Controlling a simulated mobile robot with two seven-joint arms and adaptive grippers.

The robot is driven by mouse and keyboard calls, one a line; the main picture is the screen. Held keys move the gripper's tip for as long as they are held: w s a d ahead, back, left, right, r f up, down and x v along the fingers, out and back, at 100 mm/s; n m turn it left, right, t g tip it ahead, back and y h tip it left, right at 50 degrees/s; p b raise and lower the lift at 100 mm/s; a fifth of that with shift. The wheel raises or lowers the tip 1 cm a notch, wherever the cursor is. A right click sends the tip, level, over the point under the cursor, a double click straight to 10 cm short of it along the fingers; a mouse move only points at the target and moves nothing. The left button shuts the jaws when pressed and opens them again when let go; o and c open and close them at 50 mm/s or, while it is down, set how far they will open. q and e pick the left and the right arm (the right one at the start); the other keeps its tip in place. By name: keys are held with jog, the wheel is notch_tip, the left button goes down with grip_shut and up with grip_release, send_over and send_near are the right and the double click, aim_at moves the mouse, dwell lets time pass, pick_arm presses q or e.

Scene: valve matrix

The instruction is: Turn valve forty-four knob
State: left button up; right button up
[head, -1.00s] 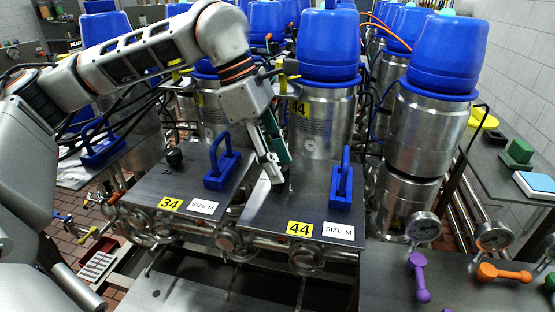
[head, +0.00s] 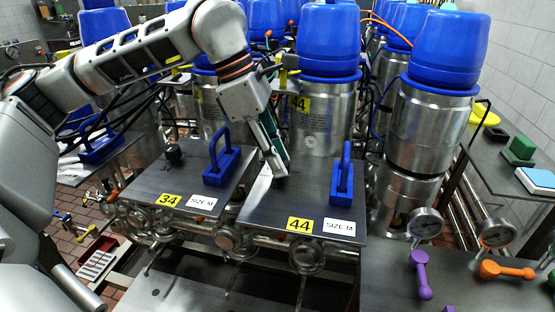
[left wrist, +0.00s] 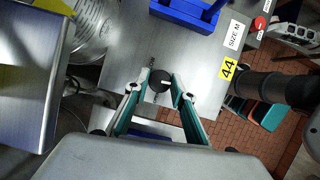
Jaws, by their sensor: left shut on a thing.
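The valve forty-four plate (head: 290,205) carries a yellow 44 label (head: 299,224) and a SIZE M label at its front edge. The small round black knob (left wrist: 159,82) with a white mark shows in the left wrist view, between the tips of my left gripper (left wrist: 163,77). In the head view my left gripper (head: 277,171) reaches down to the back left of this plate, and its fingers mostly hide the knob. The gripper is shut on the knob. My right gripper is not in view.
A blue handle (head: 342,174) stands on the 44 plate, right of my gripper. The 34 plate (head: 150,184) lies left, with its own black knob (head: 173,152) and blue handle (head: 221,157). Steel canisters (head: 320,122) with blue tops rise just behind. Gauges and coloured levers stand at front right.

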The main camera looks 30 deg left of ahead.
pick_arm(q)
jog(key=n, duration=0.1)
jog(key=n+t+b, duration=0.1)
jog(key=shift+s+d+f+n, duration=0.1)
jog(key=shift+f+n, duration=0.05)
jog(key=shift+n, duration=0.15)
jog(key=shift+n+t+y+b, duration=0.45)
jog(key=shift+n+b, duration=0.3)
jog(key=shift+n, duration=0.45)
jog(key=n+y, duration=0.1)
jog(key=n, duration=0.1)
jog(key=shift+s+n+t+b, duration=0.1)
jog(key=shift+n+t+b, duration=0.15)
jog(key=shift+n+b, duration=0.05)
jog(key=shift+n, duration=0.3)
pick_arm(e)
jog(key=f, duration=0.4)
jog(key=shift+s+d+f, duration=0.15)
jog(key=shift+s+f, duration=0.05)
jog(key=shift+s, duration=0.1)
pick_arm(q)
jog(key=shift+n+y, duration=0.25)
jog(key=shift+n, duration=0.05)
jog(key=o, duration=1.1)
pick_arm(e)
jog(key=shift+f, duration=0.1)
